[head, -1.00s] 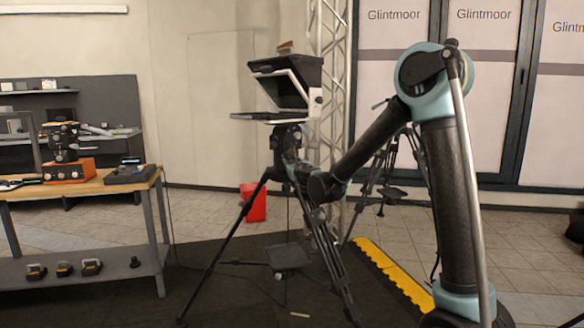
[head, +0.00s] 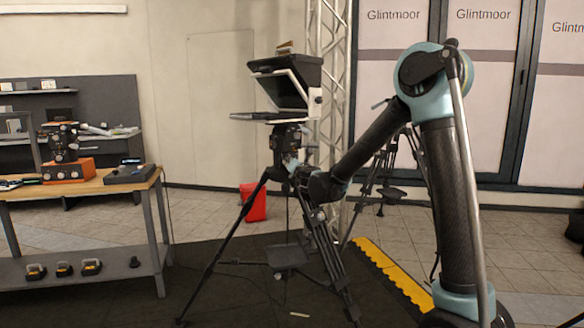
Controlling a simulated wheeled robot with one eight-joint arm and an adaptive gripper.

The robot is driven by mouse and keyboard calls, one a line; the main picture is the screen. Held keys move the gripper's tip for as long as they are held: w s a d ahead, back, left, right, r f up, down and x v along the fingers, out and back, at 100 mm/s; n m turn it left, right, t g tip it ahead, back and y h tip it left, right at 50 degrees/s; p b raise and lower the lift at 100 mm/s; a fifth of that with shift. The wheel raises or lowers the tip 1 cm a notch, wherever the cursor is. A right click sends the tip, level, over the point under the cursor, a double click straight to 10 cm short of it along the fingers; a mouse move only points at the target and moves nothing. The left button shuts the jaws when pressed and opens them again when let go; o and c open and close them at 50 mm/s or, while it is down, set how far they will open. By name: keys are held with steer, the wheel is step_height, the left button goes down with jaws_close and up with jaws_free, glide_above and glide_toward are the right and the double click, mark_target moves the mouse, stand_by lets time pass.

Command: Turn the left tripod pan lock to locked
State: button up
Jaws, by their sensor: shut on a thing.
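The left tripod (head: 222,238) stands on the dark mat, with a teleprompter rig (head: 287,92) on its head (head: 285,137). My arm reaches in from the right, and its wrist is beside the top of the tripod legs. My gripper (head: 291,164) is at the underside of the tripod head, small and dark against it. It is shut on the pan lock there. The lock itself is mostly hidden by the gripper and wrist, and its angle cannot be made out.
A wooden-topped workbench (head: 92,186) with equipment stands at the left. A red bin (head: 253,203) stands behind the tripod. A second tripod (head: 378,172) is behind my arm, near a metal truss (head: 330,40). A yellow ramp edge (head: 395,280) lies on the floor.

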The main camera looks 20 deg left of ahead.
steer(key=m, duration=0.6)
steer(key=shift+w+d+f+m, duration=0.1)
steer(key=shift+d+m, duration=0.15)
steer(key=shift+m, duration=0.15)
stand_by(0.4)
steer(key=o, duration=1)
steer(key=shift+o, duration=0.4)
steer(key=shift+a, duration=0.1)
steer(key=v, duration=0.8)
